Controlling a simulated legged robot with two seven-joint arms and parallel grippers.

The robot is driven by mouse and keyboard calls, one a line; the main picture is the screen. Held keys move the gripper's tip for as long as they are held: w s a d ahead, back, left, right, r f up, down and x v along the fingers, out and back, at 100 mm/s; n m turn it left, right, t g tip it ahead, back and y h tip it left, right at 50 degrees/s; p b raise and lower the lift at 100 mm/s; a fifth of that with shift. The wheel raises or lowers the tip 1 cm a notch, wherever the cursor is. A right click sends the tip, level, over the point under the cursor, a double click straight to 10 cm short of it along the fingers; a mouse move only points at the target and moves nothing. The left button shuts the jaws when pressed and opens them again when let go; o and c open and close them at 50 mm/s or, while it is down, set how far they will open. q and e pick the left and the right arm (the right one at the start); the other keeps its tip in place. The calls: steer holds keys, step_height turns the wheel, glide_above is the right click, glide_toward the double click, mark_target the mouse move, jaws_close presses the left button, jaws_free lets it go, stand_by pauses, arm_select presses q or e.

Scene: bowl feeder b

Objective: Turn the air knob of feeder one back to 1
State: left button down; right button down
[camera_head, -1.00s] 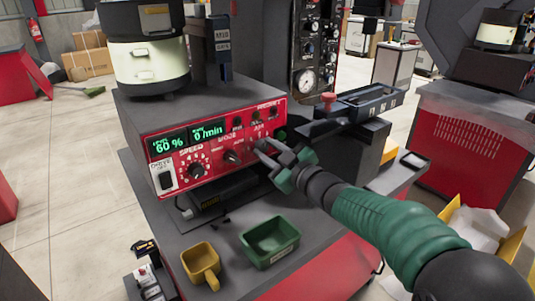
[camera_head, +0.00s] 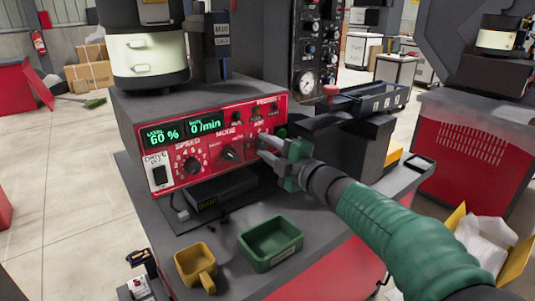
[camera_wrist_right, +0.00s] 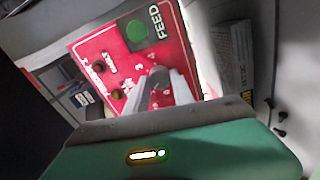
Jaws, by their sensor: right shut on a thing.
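The red control panel (camera_head: 216,143) of the feeder faces me in the head view, with displays reading 60 % and 0/min. The air knob sits at its right end, under the AIR label, and is mostly hidden by my gripper. My right gripper (camera_head: 266,146) reaches the panel from the right and is shut on the air knob. In the right wrist view the fingers (camera_wrist_right: 162,92) close around the dark knob (camera_wrist_right: 160,84), with white scale digits beside it. I cannot read where its pointer stands. My left gripper is not in view.
The speed knob (camera_head: 193,165) and mode knob (camera_head: 229,153) are left of my gripper. A green button (camera_wrist_right: 136,31) is near it. A green bin (camera_head: 270,243) and a yellow cup (camera_head: 196,266) stand on the table in front. A dark linear track (camera_head: 370,100) extends at right.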

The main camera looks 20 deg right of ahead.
steer(key=shift+a+f+n+b, duration=0.1)
steer(key=shift+f+n+b, duration=0.25)
steer(key=shift+n, duration=0.65)
steer(key=c, duration=1.4)
jaws_free()
steer(key=o, duration=0.3)
steer(key=shift+r, duration=0.15)
steer(key=shift+s, duration=0.1)
steer(key=shift+s+r, duration=0.1)
steer(key=shift+s, duration=0.15)
steer(key=p+v, duration=0.3)
steer(key=v, duration=1.3)
